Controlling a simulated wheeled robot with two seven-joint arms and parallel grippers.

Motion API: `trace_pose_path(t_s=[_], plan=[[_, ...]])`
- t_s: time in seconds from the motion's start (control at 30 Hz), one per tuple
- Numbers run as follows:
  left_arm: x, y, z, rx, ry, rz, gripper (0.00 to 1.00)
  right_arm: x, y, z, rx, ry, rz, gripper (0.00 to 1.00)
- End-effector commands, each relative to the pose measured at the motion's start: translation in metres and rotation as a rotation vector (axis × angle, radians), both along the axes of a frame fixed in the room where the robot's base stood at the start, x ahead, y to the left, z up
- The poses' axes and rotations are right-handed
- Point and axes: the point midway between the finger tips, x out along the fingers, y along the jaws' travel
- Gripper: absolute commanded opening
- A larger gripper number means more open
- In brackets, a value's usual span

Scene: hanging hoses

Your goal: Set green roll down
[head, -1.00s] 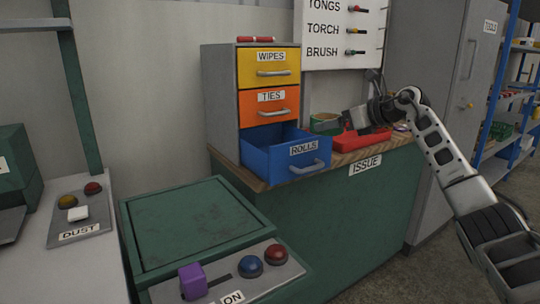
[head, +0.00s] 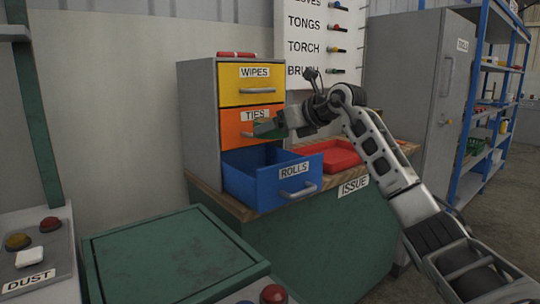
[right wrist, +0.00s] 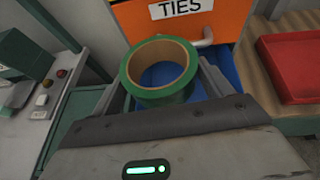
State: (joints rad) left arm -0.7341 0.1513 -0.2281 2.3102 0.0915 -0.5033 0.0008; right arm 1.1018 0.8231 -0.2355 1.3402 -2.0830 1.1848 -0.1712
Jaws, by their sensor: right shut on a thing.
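The green roll (right wrist: 158,95), a ring of green tape with a tan core, is between the fingers of my right gripper (right wrist: 166,82). In the head view the roll (head: 267,130) is small and partly covered by the gripper (head: 276,125). It is held in front of the orange TIES drawer (head: 234,131), above the open blue ROLLS drawer (head: 285,186). In the wrist view blue drawer surface shows through and beside the roll. Most of the drawer's inside is hidden there. My left gripper is not in view.
A red tray (head: 340,155) lies on the wooden counter right of the drawer. The yellow WIPES drawer (head: 240,92) is shut, with a red object (head: 236,54) on the cabinet top. A green-topped bench (head: 170,260) stands in front, at left.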

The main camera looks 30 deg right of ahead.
Motion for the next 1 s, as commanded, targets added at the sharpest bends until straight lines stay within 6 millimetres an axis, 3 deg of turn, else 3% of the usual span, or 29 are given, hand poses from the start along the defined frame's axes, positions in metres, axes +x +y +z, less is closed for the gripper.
trace_pose_path(t_s=[0.3,0.5,1.0], plan=[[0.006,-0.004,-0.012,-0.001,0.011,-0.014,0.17,0.005,0.022,-0.027,0.0,-0.002,0.002,0.54],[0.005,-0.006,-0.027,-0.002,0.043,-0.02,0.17,0.005,0.021,-0.054,0.002,-0.002,-0.001,0.54],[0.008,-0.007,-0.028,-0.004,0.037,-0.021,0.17,0.005,0.02,-0.061,0.001,-0.004,0.0,0.54]])
